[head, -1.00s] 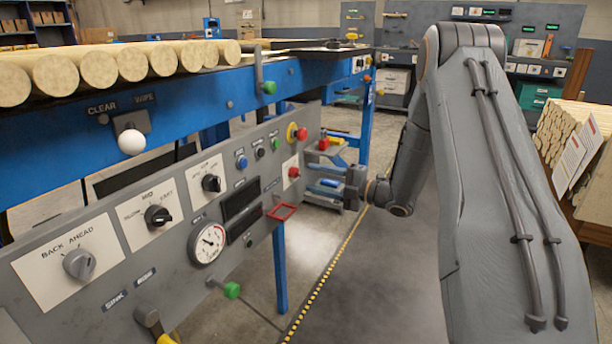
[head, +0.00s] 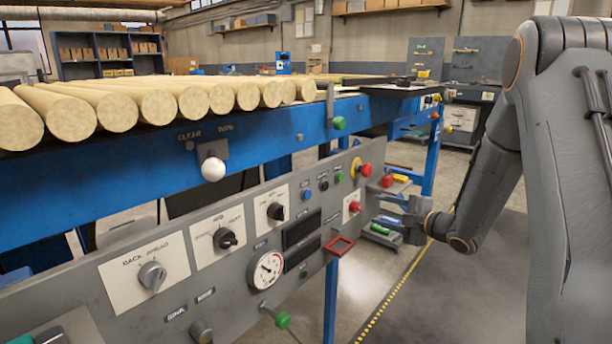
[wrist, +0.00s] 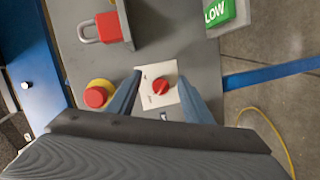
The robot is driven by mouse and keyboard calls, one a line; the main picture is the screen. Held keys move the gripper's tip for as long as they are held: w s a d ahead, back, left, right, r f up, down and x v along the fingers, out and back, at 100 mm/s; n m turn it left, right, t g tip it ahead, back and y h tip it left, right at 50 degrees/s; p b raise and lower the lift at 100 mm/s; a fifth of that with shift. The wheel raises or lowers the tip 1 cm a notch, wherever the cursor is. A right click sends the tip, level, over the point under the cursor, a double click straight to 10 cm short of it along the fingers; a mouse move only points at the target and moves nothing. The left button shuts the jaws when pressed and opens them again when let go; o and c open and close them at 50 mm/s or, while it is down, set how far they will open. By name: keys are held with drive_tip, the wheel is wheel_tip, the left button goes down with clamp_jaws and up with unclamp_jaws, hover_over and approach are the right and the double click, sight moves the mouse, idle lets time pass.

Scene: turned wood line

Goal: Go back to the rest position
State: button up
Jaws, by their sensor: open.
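My gripper (wrist: 160,100) is open in the wrist view, its two fingers spread with nothing between them. Behind the gap, the panel shows a red rotary switch (wrist: 161,86) on a white plate. In the head view my gripper (head: 402,212) is at the right end of the grey control panel (head: 232,290), just right of the red switch (head: 354,207); its fingertips are too small there to make out. Whether the fingers touch the panel cannot be told.
A red emergency button (wrist: 96,97) and a red padlock (wrist: 105,28) are close to the fingers. A blue frame (head: 262,148) carries several turned logs (head: 157,105). A cart with coloured items (head: 395,180) stands behind my gripper. Open floor (head: 450,300) lies to the right.

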drive_tip(key=s+a+f+m+g+h, duration=0.1)
drive_tip(key=s+a+m+g+h, duration=0.15)
drive_tip(key=s+m, duration=0.65)
drive_tip(key=s+a+m+g+h, duration=0.1)
drive_tip(key=s+m+g+h, duration=0.3)
drive_tip(key=s, duration=0.8)
drive_tip(key=s+a+f+m+g+h, duration=0.15)
drive_tip(key=s+m+g, duration=0.25)
drive_tip(key=s+m, duration=0.55)
drive_tip(key=s+a+r+n+g+p, duration=0.1)
drive_tip(key=s+a+r+n, duration=0.2)
drive_tip(key=s+a, duration=0.45)
drive_tip(key=s+a+r+n+g, duration=0.2)
drive_tip(key=s+a+r+n, duration=0.1)
drive_tip(key=s+a, duration=0.5)
drive_tip(key=d+r+m+p, duration=0.5)
drive_tip(key=d+r+p, duration=0.9)
drive_tip(key=r+p, duration=0.4)
drive_tip(key=p, duration=0.5)
drive_tip(key=shift+h, duration=0.3)
